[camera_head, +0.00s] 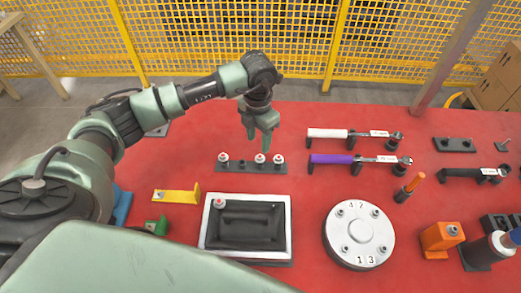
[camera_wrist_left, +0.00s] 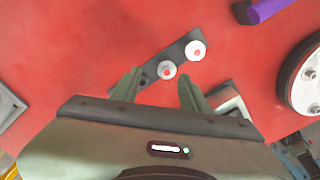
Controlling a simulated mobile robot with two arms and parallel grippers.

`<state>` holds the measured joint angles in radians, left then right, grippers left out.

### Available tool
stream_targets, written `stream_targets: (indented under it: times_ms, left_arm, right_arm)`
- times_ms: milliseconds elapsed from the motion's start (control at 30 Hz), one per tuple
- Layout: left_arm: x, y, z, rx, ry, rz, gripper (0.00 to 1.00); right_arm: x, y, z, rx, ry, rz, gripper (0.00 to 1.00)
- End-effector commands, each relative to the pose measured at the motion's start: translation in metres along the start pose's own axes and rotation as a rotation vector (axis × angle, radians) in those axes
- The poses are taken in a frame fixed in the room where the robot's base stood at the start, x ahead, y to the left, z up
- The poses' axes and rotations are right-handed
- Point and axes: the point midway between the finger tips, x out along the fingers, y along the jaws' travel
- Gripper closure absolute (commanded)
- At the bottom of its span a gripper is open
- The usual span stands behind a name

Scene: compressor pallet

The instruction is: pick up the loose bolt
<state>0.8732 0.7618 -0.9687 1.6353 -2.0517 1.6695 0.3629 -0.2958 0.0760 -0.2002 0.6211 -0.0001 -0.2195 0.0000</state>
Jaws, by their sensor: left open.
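A dark bolt rack (camera_head: 240,167) lies on the red table, holding several bolts with pale collars and red tops: one at its left end (camera_head: 223,158) and two towards the right (camera_head: 260,158). Another red-topped bolt (camera_head: 220,203) sits at the corner of the white-rimmed tray (camera_head: 288,225). I cannot tell which is the loose one. My left gripper (camera_head: 258,148) is open and points down above the rack. In the left wrist view two bolts (camera_wrist_left: 167,70) (camera_wrist_left: 196,50) show beyond the open, empty fingers (camera_wrist_left: 158,88). My right gripper is out of view.
A round flange (camera_head: 358,235) with numbered bolts stands right of the tray. White-handled (camera_head: 328,134) and purple-handled (camera_head: 332,159) wrenches lie right of the rack. A yellow bracket (camera_head: 178,196) lies to the left. A yellow mesh fence (camera_head: 200,70) stands behind the table.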

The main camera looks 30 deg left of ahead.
Motion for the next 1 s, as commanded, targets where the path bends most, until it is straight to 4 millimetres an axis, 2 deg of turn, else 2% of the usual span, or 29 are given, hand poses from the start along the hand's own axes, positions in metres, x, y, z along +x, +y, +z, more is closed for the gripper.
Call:
stream_targets:
  times_ms: [300,433,600,867,1000]
  left_arm:
    - [0.032,-0.004,-0.002,0.001,0.006,-0.001,0.55]
    - [0.051,-0.010,-0.003,0.001,0.005,-0.003,0.55]
    - [0.072,-0.009,-0.002,0.001,0.001,-0.002,0.55]
    - [0.075,-0.009,-0.002,0.001,0.000,-0.001,0.55]
    - [0.075,-0.009,-0.002,0.001,0.000,-0.001,0.94]
  right_arm:
    - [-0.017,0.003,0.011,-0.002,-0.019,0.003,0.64]
    - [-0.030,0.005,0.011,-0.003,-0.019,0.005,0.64]
    - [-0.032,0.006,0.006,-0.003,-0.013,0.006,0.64]
    - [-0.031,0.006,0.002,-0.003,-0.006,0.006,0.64]
    - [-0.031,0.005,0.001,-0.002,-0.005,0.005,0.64]
